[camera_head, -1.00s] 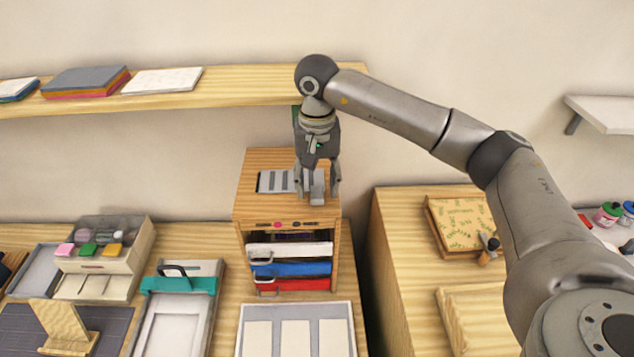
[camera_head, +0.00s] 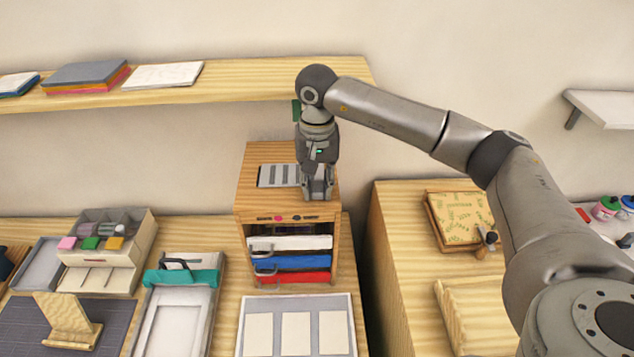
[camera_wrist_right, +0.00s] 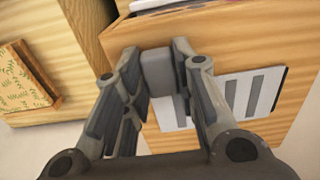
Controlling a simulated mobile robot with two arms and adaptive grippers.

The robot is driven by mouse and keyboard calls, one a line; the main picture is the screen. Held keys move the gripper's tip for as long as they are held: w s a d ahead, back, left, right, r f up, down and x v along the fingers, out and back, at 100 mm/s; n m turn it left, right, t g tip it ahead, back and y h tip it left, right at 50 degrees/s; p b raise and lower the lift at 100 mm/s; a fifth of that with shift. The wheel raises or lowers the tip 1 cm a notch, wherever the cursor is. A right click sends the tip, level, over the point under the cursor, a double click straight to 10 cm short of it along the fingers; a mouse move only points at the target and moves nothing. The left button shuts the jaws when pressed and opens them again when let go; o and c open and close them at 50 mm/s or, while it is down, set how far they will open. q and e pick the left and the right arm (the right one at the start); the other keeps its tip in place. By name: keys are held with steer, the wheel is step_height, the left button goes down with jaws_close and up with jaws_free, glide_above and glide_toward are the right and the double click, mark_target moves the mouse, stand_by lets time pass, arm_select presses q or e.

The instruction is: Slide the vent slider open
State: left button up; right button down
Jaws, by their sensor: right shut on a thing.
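The vent slider is a light plate (camera_head: 279,176) with several grey slots, on top of the wooden cabinet (camera_head: 265,158). It also shows in the right wrist view (camera_wrist_right: 250,93). A grey block-shaped handle (camera_wrist_right: 158,72) stands at one end of the plate. My right gripper (camera_head: 317,194) points down over the cabinet's right side, with its fingers shut on the handle, one on each side. The fingers mostly hide the handle in the head view. I cannot tell whether the slots are open or covered. My left gripper is out of view.
The cabinet's front holds white, blue and red drawers (camera_head: 290,262). A wooden shelf (camera_head: 240,84) runs behind and above. A stamp box (camera_head: 125,250) and a teal-clamped tray (camera_head: 180,310) stand to the left. A separate wooden counter (camera_head: 395,230) lies right, past a dark gap.

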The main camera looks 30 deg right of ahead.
mark_target(298, 195)
steer(key=shift+w+a+b, duration=0.45)
steer(key=shift+a, duration=0.45)
steer(key=shift+w+a+b, duration=0.4)
steer(key=shift+a, duration=0.45)
steer(key=shift+w+a, duration=0.15)
steer(key=shift+a, duration=0.05)
steer(key=shift+d, duration=0.15)
steer(key=c, duration=1.2)
jaws_free()
steer(key=shift+o, duration=0.2)
steer(key=shift+r, duration=0.1)
step_height(298, 195, up, 12)
